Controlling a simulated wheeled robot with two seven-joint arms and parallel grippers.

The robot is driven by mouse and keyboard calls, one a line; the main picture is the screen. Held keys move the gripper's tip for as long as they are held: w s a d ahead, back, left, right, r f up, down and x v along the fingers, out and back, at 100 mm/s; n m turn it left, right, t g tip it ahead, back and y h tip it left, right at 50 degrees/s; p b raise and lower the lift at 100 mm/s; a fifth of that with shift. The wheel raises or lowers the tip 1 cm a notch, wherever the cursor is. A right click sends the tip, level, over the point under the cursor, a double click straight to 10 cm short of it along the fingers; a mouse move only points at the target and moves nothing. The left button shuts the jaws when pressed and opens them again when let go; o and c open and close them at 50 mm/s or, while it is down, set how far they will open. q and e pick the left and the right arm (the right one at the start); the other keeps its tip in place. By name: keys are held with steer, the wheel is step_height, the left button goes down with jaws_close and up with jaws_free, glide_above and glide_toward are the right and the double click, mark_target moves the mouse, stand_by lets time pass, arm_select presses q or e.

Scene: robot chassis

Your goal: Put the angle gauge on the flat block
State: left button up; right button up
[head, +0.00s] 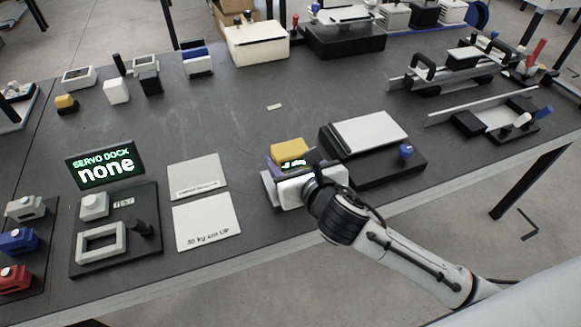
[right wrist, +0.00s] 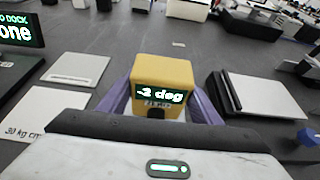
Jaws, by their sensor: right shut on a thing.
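The angle gauge is a yellow box (head: 289,151) with a dark display in green digits. In the right wrist view the gauge (right wrist: 160,88) reads "-2 deg". My right gripper (head: 288,163) is shut on it, with purple fingers on both sides of the gauge in the wrist view. A wide light slab (head: 368,131) on a black base with a blue knob lies just right of the gripper; it looks like the flat block. It also shows in the wrist view (right wrist: 262,92). I cannot tell whether the gauge touches the table. My left gripper is not in view.
Two light pads (head: 206,222) lie left of the gripper, beside a "SERVO DOCK none" display (head: 104,165) and a black fixture board. Boxes stand along the back. Rails and clamps (head: 455,70) fill the right. The table middle behind the gauge is mostly clear.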

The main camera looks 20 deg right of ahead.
steer(key=shift+f, duration=1.15)
steer(key=shift+f, duration=0.15)
steer(key=o, duration=1.2)
steer(key=shift+r, duration=0.2)
steer(key=v, duration=1.2)
